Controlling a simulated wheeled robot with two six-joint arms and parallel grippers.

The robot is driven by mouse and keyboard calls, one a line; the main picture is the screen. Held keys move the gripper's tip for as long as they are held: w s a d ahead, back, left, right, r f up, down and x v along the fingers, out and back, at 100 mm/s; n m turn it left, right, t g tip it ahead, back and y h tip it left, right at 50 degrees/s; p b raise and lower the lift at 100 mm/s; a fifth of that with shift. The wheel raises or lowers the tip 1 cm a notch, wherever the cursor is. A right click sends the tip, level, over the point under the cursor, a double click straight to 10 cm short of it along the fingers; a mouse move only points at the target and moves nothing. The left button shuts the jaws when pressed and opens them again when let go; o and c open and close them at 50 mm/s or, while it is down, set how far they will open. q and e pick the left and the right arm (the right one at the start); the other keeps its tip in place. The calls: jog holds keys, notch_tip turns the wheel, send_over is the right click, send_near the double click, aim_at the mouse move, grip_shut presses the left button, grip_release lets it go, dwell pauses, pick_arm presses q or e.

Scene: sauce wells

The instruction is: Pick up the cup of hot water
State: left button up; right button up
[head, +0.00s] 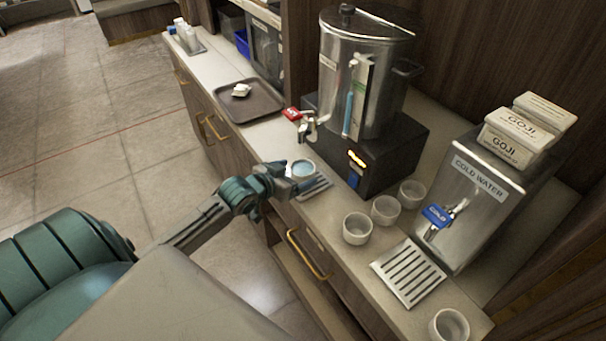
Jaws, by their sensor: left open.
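A cup of water (303,169) with a pale blue surface stands upright near the counter's front edge, at the drip tray (319,187) below the tap of the steel hot water urn (362,75). My left gripper (297,180) is open right at the cup, on its near side. One finger shows in front of the cup. The gripper hides the cup's lower part, and I cannot tell whether the fingers touch it. My right gripper is not in view.
Several empty cups, one of them here (357,228), stand right of the tray. The cold water dispenser (470,205) with GOJI boxes (520,135) and a slotted drip tray (408,272) is farther right. A brown tray (262,108) lies at the back left.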

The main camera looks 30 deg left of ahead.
aim_at(309, 168)
pick_arm(q)
jog(key=shift+w+f+p, duration=0.1)
jog(key=shift+w+p, duration=0.2)
jog(key=shift+w, duration=0.25)
jog(key=p+x, duration=0.1)
jog(key=x, duration=0.2)
jog(key=shift+w+d+f, duration=0.1)
jog(key=shift+w, duration=0.1)
jog(key=shift+w+d+f, duration=0.1)
jog(key=shift+w+f, duration=0.15)
jog(key=shift+w, duration=0.1)
jog(key=shift+s, duration=0.1)
jog(key=shift+c, duration=0.3)
jog(key=c, duration=1.1)
jog(key=shift+c, duration=0.2)
